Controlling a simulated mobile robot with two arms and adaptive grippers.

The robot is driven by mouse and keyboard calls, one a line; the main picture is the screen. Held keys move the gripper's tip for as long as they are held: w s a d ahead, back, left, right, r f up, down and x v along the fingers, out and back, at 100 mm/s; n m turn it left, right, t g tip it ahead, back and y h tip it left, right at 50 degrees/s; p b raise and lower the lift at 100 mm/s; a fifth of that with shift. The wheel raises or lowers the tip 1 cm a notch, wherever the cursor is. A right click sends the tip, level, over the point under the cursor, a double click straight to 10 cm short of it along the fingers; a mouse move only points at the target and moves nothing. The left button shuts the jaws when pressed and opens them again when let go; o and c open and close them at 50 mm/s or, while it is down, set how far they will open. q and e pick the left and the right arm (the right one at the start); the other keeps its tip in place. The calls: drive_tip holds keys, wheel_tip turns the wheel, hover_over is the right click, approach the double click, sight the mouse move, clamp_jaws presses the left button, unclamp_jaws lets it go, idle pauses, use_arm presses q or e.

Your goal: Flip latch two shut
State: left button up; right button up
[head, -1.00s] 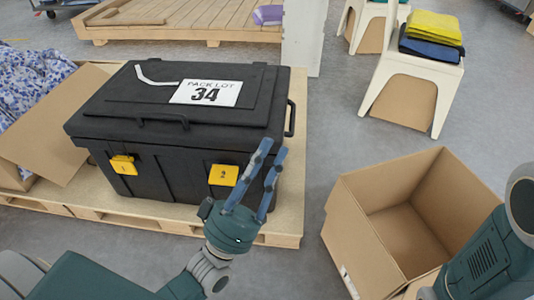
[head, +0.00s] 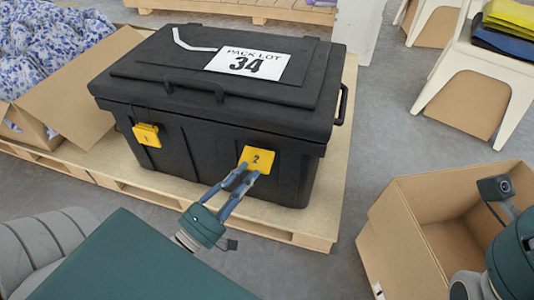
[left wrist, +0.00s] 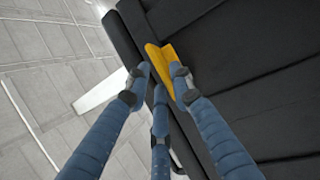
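Latch two, a yellow plate marked 2 (head: 259,158), is on the front of the black box (head: 190,155), right of its middle. In the left wrist view latch two (left wrist: 163,72) shows nearly edge-on and appears to stand out from the box face. My left gripper (head: 246,174) is open, its blue fingers just below and in front of the latch. In the left wrist view the fingertips (left wrist: 160,78) are spread either side of the yellow plate; contact is unclear. Latch one (head: 146,135), also yellow, is further left. My right gripper is not visible.
The box stands on a wooden pallet (head: 318,222). An open cardboard box (head: 405,245) is at the right, near my right arm. Another carton (head: 85,75) with patterned cloth is at the left. A white stool (head: 500,70) stands back right.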

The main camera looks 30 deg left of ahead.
sight(267, 153)
use_arm(q)
drive_tip(key=b+x, duration=0.2)
drive_tip(key=x, duration=0.6)
drive_tip(key=shift+w+r, duration=0.1)
drive_tip(key=shift+w, duration=0.15)
clamp_jaws()
